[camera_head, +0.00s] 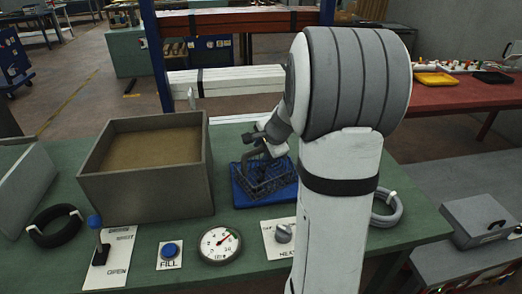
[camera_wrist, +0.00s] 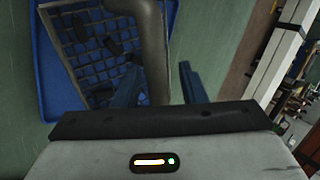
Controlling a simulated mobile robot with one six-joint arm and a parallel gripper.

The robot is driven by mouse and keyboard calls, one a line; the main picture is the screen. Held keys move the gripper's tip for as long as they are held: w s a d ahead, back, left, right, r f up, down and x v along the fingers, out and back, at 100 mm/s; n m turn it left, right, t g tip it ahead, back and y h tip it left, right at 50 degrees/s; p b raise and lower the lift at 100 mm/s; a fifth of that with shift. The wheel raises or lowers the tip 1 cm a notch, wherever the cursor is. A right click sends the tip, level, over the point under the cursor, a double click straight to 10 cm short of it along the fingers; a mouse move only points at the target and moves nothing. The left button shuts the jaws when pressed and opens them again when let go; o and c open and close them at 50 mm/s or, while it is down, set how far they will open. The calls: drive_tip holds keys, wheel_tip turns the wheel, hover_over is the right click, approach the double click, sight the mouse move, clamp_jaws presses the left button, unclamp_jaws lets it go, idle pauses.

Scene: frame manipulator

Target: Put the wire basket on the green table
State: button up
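The wire basket (camera_head: 262,178) is a dark mesh basket sitting on a blue tray (camera_head: 240,199), which lies on the green table (camera_head: 235,240). My gripper (camera_head: 262,138) is over the basket in the head view, and my arm hides part of the area to its right. In the wrist view, the mesh of the basket (camera_wrist: 95,65) fills the left, with small dark pieces inside. A thick grey bar, seemingly its handle, runs between my two dark fingers (camera_wrist: 160,85). The fingers are apart, with a visible gap on the bar's right side.
A large brown-grey box (camera_head: 150,195) stands left of the tray. A gauge (camera_head: 219,244), a FILL button (camera_head: 170,253), a lever and a knob line the front edge. A black coil (camera_head: 55,226) and a grey coil (camera_head: 386,207) lie on the table. A shelf rack stands behind.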

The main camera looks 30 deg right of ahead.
drive_tip(key=a+v, duration=0.1)
drive_tip(key=v, duration=1)
drive_tip(key=s+a+f+n+g, duration=0.2)
drive_tip(key=s+a+n, duration=0.6)
drive_tip(key=s, duration=0.2)
drive_tip(key=s+a+f+n+g, duration=0.2)
drive_tip(key=s+a+n, duration=0.5)
drive_tip(key=s+n, duration=0.1)
drive_tip(key=shift+s+a+f+n+h, duration=0.3)
drive_tip(key=shift+s+a+n+h, duration=0.1)
drive_tip(key=shift+s, duration=0.5)
